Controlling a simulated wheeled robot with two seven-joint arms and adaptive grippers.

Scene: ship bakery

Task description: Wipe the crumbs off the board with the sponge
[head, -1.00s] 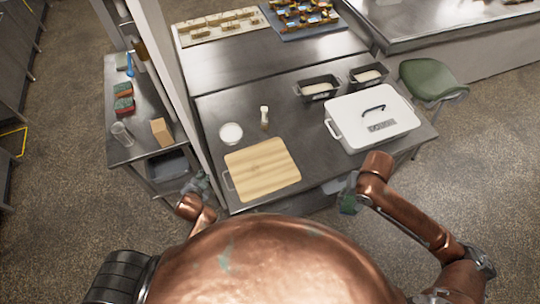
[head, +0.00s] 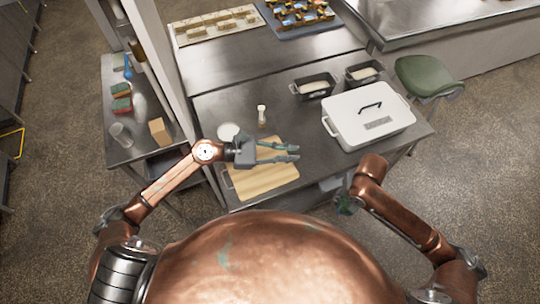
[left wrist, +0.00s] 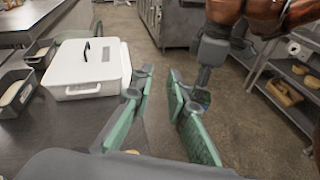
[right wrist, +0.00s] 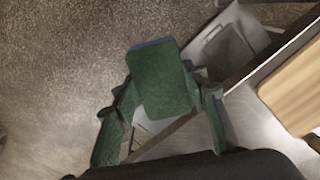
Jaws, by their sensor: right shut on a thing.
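The wooden board (head: 262,186) lies on the near left part of the steel table; its edge also shows in the right wrist view (right wrist: 298,92). I cannot make out crumbs on it. My left gripper (head: 293,153) is above the board's far part, pointing right, hiding some of it. In the left wrist view its fingers (left wrist: 172,110) are apart with nothing between them. My right gripper (head: 344,204) is low by the table's near edge, right of the board. It is shut on a green, blue-edged block, the sponge (right wrist: 162,82), held clear of the board.
A white lidded box (head: 368,118) stands right of the board. Behind are two dark loaf tins (head: 313,88), a small bottle (head: 262,115) and a white bowl (head: 228,130), partly behind my left arm. A post and side shelf (head: 130,150) stand left; a green stool (head: 425,78) stands right.

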